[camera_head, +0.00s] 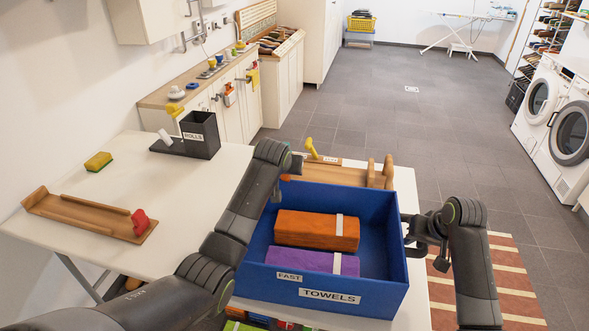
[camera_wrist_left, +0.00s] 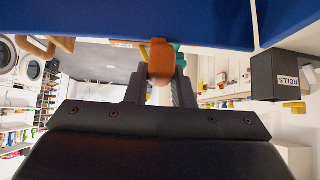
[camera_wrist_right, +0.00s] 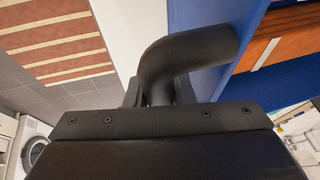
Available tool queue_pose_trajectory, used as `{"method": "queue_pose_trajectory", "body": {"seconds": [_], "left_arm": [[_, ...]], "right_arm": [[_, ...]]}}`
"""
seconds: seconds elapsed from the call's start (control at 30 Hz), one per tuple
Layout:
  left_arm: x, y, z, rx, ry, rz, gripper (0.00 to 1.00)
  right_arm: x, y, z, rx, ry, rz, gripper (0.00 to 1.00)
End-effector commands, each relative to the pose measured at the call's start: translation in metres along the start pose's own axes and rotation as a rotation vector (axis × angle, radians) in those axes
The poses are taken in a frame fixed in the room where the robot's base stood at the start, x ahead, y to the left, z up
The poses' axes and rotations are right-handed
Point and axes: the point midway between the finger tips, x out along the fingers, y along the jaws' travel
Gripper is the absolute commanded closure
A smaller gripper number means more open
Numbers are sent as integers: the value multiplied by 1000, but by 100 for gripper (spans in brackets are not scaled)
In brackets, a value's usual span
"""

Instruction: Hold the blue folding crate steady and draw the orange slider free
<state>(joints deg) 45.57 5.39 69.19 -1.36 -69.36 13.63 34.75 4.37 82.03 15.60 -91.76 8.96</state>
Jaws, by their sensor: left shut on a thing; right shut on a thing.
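The blue folding crate (camera_head: 385,285) stands on the white table with an orange towel bundle (camera_head: 316,230) and a purple one (camera_head: 312,261) inside. My right gripper (camera_head: 412,238) is shut on a dark curved handle (camera_wrist_right: 190,52) at the crate's right wall. My left gripper (camera_head: 290,168) is at the crate's far left corner. In the left wrist view, the left gripper (camera_wrist_left: 160,82) is shut on the orange slider (camera_wrist_left: 161,58), whose end overlaps the edge of the blue wall. A small bit of the slider (camera_head: 285,178) shows in the head view. I cannot tell whether it still sits in the crate.
A wooden tray (camera_head: 90,215) with a red piece and a yellow sponge (camera_head: 98,161) lie on the table's left. A dark ROLLS box (camera_head: 201,135) stands at its back. A wooden piece (camera_head: 345,175) lies behind the crate. The table's middle left is clear.

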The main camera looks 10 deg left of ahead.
Motion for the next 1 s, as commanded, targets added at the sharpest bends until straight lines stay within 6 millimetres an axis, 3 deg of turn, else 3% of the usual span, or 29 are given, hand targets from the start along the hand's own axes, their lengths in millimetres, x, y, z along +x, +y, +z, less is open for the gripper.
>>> {"method": "queue_pose_trajectory", "body": {"seconds": [0.03, 0.2, 0.57, 0.6, 0.73, 1.0], "left_arm": [[1, -19, 0, 1, 1, -14, 100], [1, -46, 1, 2, 0, -14, 100], [0, -54, 0, 4, 0, -17, 100], [0, -54, 0, 4, 0, -18, 75], [0, -54, 0, 4, 0, -17, 57], [0, -51, 0, 2, 0, -10, 56]], "right_arm": [[5, 4, 6, 5, -17, 8, 100], [5, 5, 6, 5, -17, 8, 100], [5, 6, 6, 5, -17, 13, 100], [5, 7, 6, 5, -17, 13, 100], [5, 7, 6, 5, -17, 14, 100], [5, 6, 6, 5, -17, 10, 100]]}}
